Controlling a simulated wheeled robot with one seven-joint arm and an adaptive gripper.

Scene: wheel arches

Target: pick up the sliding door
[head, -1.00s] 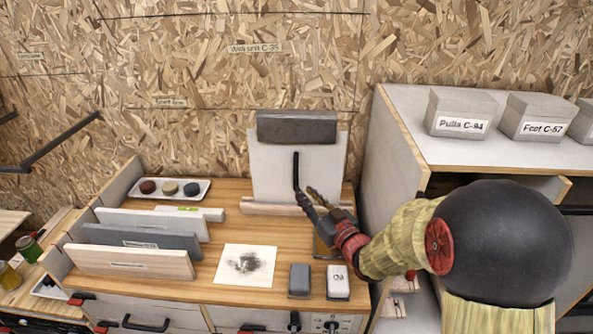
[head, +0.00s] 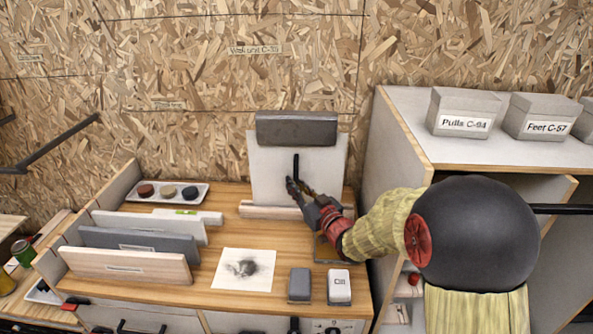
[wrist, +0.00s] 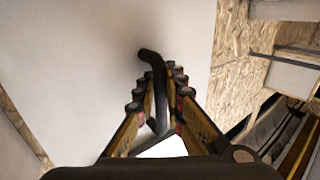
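The sliding door appears to be the pale upright panel (head: 268,165) at the back of the bench, with a black bar handle (head: 296,166) on its face. It fills much of the wrist view (wrist: 90,60). Its lower edge meets a wooden strip, and a grey block covers its top. My gripper (head: 298,187) is in front of the panel at the handle's lower part. In the wrist view, the handle (wrist: 153,70) runs between my two open fingers (wrist: 162,85), with its bent top end beyond them. I cannot tell whether either finger touches it.
Several boards stand in a rack at left, the front one pale (head: 125,265). A tray of discs (head: 166,193), a stained sheet (head: 243,270) and two small blocks (head: 300,284) lie on the bench. A cabinet (head: 400,150) stands close on the right.

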